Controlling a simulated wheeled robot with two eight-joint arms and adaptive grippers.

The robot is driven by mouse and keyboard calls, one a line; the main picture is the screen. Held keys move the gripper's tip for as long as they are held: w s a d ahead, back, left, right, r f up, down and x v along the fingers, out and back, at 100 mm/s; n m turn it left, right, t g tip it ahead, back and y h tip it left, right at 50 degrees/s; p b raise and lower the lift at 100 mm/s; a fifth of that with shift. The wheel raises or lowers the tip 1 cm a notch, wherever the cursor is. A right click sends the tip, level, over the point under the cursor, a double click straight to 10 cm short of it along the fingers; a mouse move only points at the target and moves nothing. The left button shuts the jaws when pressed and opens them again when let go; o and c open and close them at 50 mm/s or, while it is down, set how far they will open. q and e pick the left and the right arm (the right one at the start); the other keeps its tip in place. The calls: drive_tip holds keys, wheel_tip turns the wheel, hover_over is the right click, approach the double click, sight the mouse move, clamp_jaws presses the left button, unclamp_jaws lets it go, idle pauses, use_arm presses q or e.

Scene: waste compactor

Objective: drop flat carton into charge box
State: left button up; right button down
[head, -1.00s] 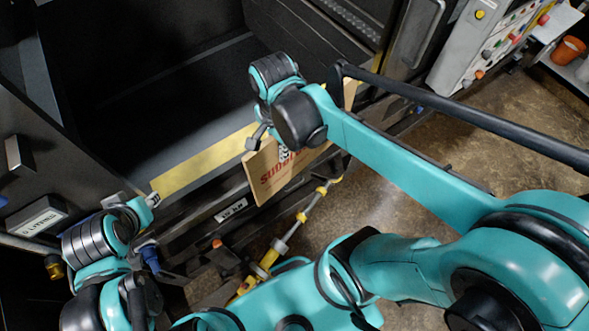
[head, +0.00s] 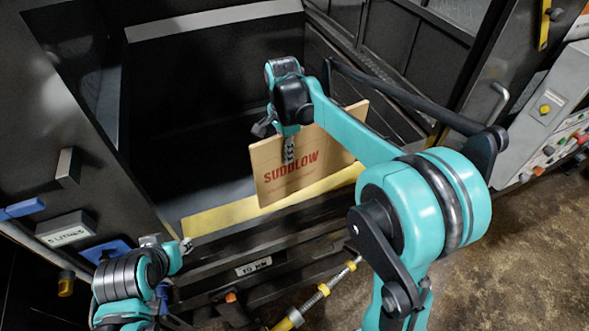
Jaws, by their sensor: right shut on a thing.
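The flat carton (head: 330,160) is a tan cardboard sheet with red "SUDDLOW" lettering. My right gripper (head: 288,150) is shut on it near its upper left part and holds it roughly upright. In the picture the carton overlaps the yellow front edge (head: 230,214) of the charge box (head: 190,150), a dark open cavity. Its lower edge appears just above or over that yellow edge; I cannot tell the exact gap. My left gripper (head: 178,247) is at the lower left, near the left end of the yellow edge, with its fingers only partly visible.
A control panel (head: 550,110) with coloured buttons is at the right. A yellow and silver rod (head: 318,295) lies below the box front. Brown floor is open at lower right.

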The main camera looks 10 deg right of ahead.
drive_tip(key=w+a+p, duration=0.2)
drive_tip(key=w+p, duration=0.4)
drive_tip(key=w, duration=1.3)
drive_tip(key=shift+w+a, duration=0.2)
drive_tip(key=shift+a, duration=0.15)
drive_tip(key=c, duration=1.5)
unclamp_jaws()
wheel_tip(320, 180, up, 8)
drive_tip(key=shift+f, duration=0.25)
